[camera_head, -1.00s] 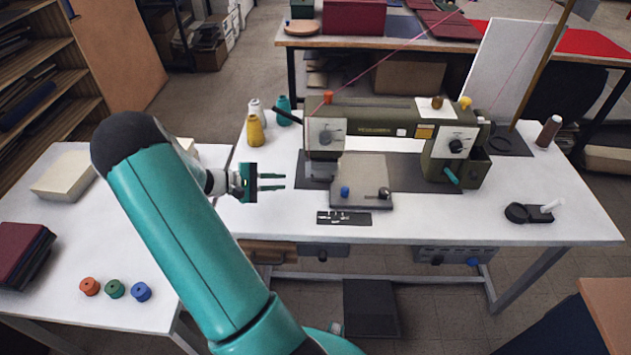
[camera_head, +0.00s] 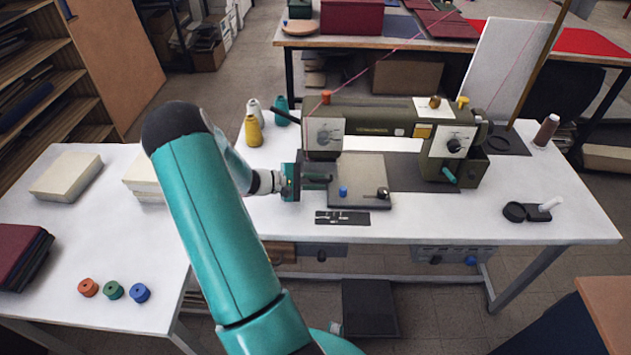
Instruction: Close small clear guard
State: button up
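The olive sewing machine (camera_head: 390,118) stands on the white table. A pale, flat plate (camera_head: 360,170) with a blue knob (camera_head: 343,191) and a dark knob lies at the front of its bed. I cannot clearly make out the small clear guard; a faint see-through area shows below the machine's left head (camera_head: 325,135), partly behind my gripper. My gripper (camera_head: 322,183) points right, its two dark fingers apart, at the left edge of the pale plate and below the head. Nothing shows between the fingers. Whether they touch anything, I cannot tell.
Thread cones (camera_head: 253,130) stand left of the machine. A dark strip with small metal parts (camera_head: 342,218) lies in front. A round black item (camera_head: 515,212) lies to the right. A pink thread runs above the machine. The table's front is mostly clear.

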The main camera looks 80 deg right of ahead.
grip_shut()
jog(key=shift+w+d+f+m+h, duration=0.1)
jog(key=shift+d+f+m+h, duration=0.15)
jog(key=shift+m, duration=0.25)
grip_release()
jog(key=v, duration=1.3)
jog(key=shift+w+a+f, duration=0.1)
jog(key=shift+w+f, duration=0.05)
jog(key=shift+w+a, duration=0.15)
jog(key=shift+w, duration=0.05)
